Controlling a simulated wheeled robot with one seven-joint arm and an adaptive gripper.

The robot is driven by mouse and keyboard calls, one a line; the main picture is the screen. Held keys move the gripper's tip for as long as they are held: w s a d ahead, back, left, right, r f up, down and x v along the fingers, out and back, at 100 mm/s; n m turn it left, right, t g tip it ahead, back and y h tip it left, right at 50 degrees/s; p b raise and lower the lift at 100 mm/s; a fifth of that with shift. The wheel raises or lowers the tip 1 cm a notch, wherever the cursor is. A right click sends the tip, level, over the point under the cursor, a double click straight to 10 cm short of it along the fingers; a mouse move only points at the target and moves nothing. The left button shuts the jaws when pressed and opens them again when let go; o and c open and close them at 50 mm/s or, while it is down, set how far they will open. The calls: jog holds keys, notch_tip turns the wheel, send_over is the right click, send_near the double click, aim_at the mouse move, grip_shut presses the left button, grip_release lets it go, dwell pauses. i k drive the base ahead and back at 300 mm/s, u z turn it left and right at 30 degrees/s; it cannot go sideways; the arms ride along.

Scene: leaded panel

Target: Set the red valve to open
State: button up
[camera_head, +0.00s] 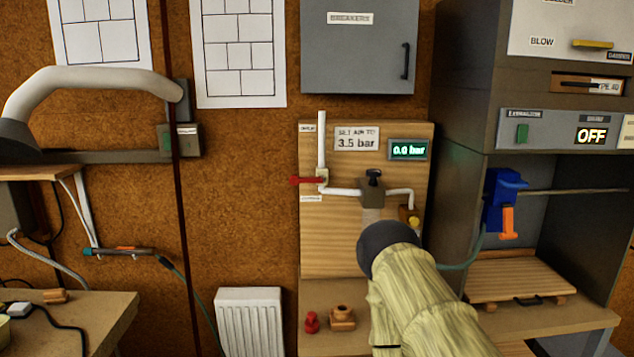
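The red valve (307,181) is a small red lever on a white pipe (322,140) at the left of a wooden wall board (335,245). Its handle lies horizontal and points left, across the upright run of the pipe. Small labels sit above and below it, too small to read. A pale, streaked arm part with a dark rounded end, apparently mine, rises from the lower right in front of the board's lower right edge. It is apart from the valve in the picture. No gripper fingers show.
A dark regulator knob (374,178), a "3.5 bar" sign (357,138) and a gauge reading 0.0 bar (408,150) share the board. A grey breaker box (358,48) hangs above. A red fitting (312,322) stands below. A blue-and-orange tool (503,200) hangs at right.

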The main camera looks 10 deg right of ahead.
aim_at(295, 180)
jog(key=z, duration=0.35)
jog(key=i, duration=0.7)
jog(key=u, duration=0.95)
jog(key=k, duration=0.55)
jog(key=u, duration=0.15)
jog(key=i, duration=0.55)
